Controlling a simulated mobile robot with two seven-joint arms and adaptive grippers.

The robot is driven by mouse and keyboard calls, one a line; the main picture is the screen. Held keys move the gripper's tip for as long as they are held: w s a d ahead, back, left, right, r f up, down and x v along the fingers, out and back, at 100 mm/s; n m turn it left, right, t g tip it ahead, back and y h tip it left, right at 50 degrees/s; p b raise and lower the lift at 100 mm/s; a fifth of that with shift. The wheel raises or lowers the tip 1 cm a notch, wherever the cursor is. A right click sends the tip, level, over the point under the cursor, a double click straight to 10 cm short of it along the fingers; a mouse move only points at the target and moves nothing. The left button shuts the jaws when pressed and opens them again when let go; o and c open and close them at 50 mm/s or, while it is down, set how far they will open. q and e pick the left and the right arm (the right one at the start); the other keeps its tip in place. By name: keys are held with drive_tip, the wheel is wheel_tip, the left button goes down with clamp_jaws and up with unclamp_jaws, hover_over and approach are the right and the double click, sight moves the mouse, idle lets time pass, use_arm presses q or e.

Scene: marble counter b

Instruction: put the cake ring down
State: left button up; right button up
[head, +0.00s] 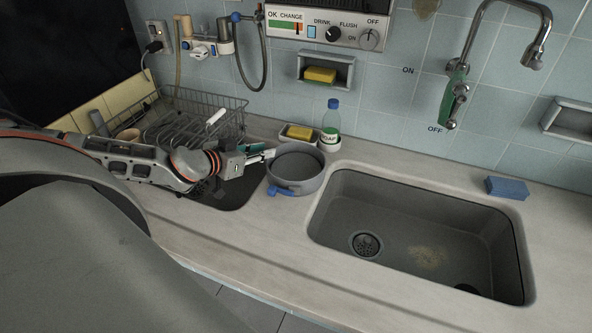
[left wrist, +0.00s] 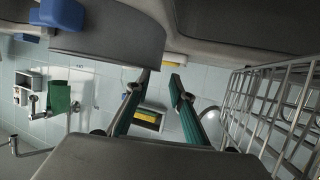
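The cake ring (head: 309,182) is a grey round ring with a blue handle-like part (head: 283,190) on its near side. It appears to rest level on the counter between the small dark basin and the large sink. My left gripper (head: 262,153) is at its left rim. In the left wrist view, which is turned upside down, the cake ring (left wrist: 110,45) fills the upper left. My left gripper (left wrist: 158,88) shows its two green-padded fingers spread apart. One fingertip meets the ring's rim and is partly hidden there; the other is beside the ring. My right gripper is out of view.
A wire dish rack (head: 215,105) stands behind my left arm. A yellow sponge in a dish (head: 299,133) and a soap bottle (head: 331,118) stand behind the ring. The large sink (head: 420,225) lies right; a blue sponge (head: 507,187) is beyond it. The front counter strip is clear.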

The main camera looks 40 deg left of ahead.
use_arm(q)
drive_tip(key=shift+x, duration=2.5)
drive_tip(key=shift+d, duration=0.15)
clamp_jaws()
